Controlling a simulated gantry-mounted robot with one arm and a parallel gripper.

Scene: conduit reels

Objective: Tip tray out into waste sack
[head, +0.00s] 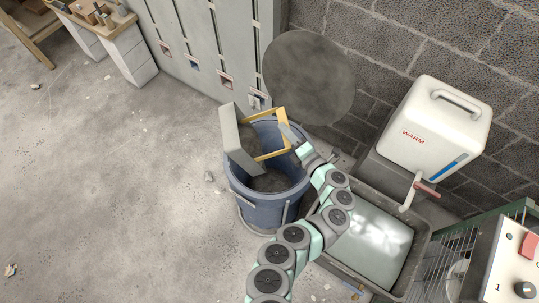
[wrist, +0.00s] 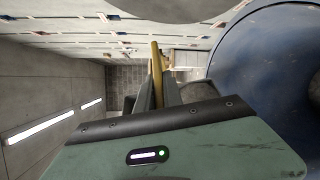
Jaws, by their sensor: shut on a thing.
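The tray is a grey panel (head: 238,142) with a yellow frame (head: 272,155). It is tipped steeply on its side above the mouth of the blue round waste sack (head: 268,212). Dark stuff shows inside the sack; I cannot tell whether any is left in the tray. My gripper (head: 292,140) is shut on the yellow frame at the tray's right side. In the wrist view, a yellow bar (wrist: 156,72) stands between my fingers (wrist: 157,92), and the blue sack (wrist: 255,75) is at the right. The tray's inner face is mostly hidden.
A large grey disc (head: 308,77) is just behind the sack. A white container marked WARM (head: 435,125) and a grey basin (head: 420,250) with a pale, shiny surface are at the right. Tall grey lockers (head: 190,40) stand behind. The floor at left is mostly clear.

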